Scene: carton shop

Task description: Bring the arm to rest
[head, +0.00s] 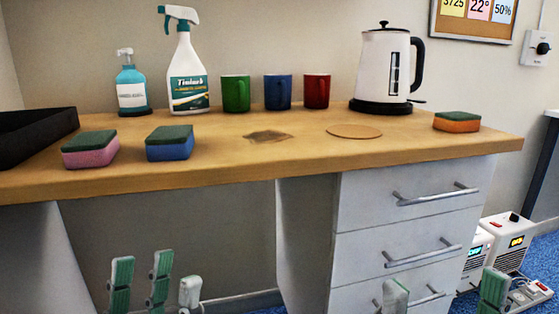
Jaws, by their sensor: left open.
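My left gripper (154,284) shows at the bottom left, with green-padded fingers pointing up and apart. It is open, with nothing seen between the fingers. It is below the front edge of the wooden counter (230,173) in the picture, and no finger appears to touch anything. My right gripper (444,292) shows only in part at the bottom right, in front of the drawers. Its two finger parts stand well apart and nothing is seen between them. Both arms and the lower parts of both grippers are out of the picture.
The counter holds a black tray (38,137), pink (90,150), blue (170,144) and orange (457,122) sponges, spray bottles (188,75), mugs (278,92) and a kettle (383,70). Drawers (400,240) with bar handles are below right. White devices (505,240) stand beyond.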

